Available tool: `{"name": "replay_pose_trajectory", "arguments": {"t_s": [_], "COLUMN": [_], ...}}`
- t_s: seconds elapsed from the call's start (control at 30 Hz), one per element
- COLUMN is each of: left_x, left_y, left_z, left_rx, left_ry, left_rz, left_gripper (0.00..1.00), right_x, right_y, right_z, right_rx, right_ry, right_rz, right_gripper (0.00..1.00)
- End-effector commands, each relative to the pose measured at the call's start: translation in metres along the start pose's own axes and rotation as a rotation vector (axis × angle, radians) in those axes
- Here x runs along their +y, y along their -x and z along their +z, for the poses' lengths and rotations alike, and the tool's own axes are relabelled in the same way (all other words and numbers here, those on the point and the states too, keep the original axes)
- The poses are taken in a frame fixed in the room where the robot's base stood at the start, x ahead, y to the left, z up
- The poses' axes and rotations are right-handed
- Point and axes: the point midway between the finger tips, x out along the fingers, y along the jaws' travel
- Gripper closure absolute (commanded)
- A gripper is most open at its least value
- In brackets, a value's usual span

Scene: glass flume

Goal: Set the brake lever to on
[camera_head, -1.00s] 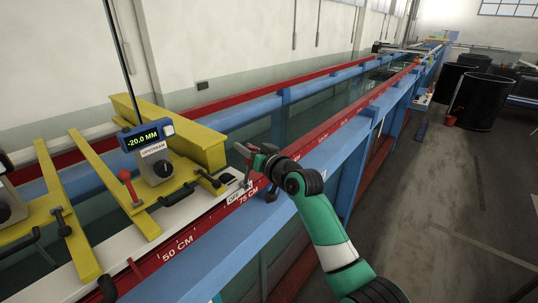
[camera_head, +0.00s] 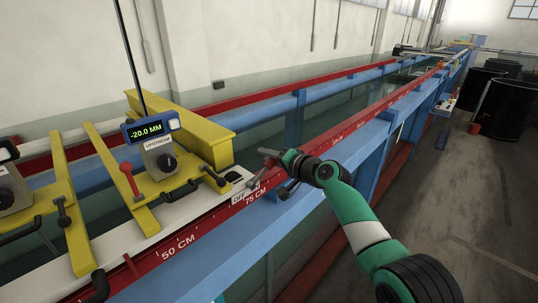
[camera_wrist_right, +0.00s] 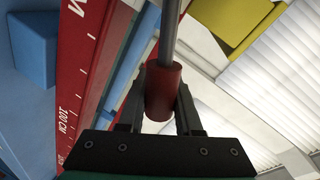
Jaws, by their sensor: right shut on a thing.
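The brake lever has a grey rod and a red cylindrical grip (camera_wrist_right: 163,88). It stands by the rail near the 75 cm mark, beside a small OFF plate (camera_head: 239,199). In the head view it leans to the right, away from that plate, and my gripper partly hides it. My right gripper (camera_head: 271,160) is shut on the red grip; the right wrist view shows a finger on each side of it. No ON plate can be made out. My left gripper is not in view.
A yellow carriage with a -20.0 MM display (camera_head: 150,130) and another red-handled lever (camera_head: 129,182) is left of my gripper. The red scale rail (camera_head: 205,228) and blue flume beam (camera_head: 225,248) run past it. Black drums (camera_head: 503,105) stand at the right.

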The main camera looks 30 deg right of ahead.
Motion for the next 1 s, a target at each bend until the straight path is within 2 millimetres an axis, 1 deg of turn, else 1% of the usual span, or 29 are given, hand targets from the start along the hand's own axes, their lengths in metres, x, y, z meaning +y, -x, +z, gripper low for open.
{"name": "replay_pose_trajectory", "arguments": {"t_s": [0.2, 0.57, 0.6, 0.73, 1.0], "left_x": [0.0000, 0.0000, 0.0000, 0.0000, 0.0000], "left_y": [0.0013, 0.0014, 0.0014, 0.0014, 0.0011], "left_z": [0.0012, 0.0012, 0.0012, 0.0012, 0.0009], "left_rx": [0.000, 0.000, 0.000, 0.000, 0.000], "left_ry": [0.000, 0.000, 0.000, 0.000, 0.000], "left_rz": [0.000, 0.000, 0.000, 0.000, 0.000], "left_gripper": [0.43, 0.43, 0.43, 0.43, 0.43], "right_x": [0.0035, 0.0049, 0.0050, 0.0043, 0.0027], "right_y": [-0.0009, -0.0011, -0.0011, -0.0010, -0.0008], "right_z": [0.0029, 0.0038, 0.0038, 0.0034, 0.0030], "right_rx": [-0.009, -0.011, -0.011, -0.010, -0.009], "right_ry": [-0.030, -0.035, -0.035, -0.034, -0.032], "right_rz": [0.002, 0.004, 0.004, 0.003, 0.001], "right_gripper": [1.00, 1.00, 0.60, 0.36, 0.36]}}
